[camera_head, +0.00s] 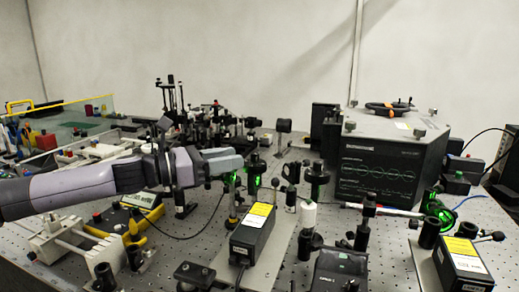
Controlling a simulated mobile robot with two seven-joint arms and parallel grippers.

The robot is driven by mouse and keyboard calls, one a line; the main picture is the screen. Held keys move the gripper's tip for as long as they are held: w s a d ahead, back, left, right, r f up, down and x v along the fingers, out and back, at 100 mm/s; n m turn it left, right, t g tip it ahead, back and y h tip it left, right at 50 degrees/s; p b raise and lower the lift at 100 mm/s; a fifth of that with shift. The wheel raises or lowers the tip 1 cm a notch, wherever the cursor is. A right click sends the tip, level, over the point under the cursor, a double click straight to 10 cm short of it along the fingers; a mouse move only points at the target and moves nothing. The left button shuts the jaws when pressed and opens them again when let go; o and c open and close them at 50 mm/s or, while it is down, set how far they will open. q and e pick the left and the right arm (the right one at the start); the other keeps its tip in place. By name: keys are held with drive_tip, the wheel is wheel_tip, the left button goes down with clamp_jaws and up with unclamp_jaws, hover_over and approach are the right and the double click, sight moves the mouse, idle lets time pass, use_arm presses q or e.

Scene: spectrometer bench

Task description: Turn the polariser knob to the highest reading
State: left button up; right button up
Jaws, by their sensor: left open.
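My left arm comes in from the left, and its gripper (240,163) is open. Its grey fingers point right, close to a dark round optic mount (256,165) with green light on it. I cannot tell whether they touch this mount. Which part is the polariser knob is too small to tell, and the fingers may hide some of it. A dark-faced instrument (384,165) with green wave traces on its screen stands at the right. No reading is legible. My right gripper is not in view.
Black boxes with yellow labels stand in front, one at the centre (252,232) and one at the right (463,262). The perforated bench (185,238) is crowded, with small bare patches.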

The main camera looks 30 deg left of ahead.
sight(255, 153)
use_arm(q)
drive_tip(key=p+x, duration=0.4)
drive_tip(key=x, duration=0.1)
drive_tip(key=shift+d+r+p, duration=0.1)
drive_tip(key=shift+r+p, duration=0.1)
drive_tip(key=shift+p, duration=0.2)
drive_tip(key=shift+w+d+f, duration=0.2)
drive_tip(key=shift+w+d, duration=0.15)
drive_tip(key=shift+w, duration=0.25)
drive_tip(key=shift+p, duration=0.3)
clamp_jaws()
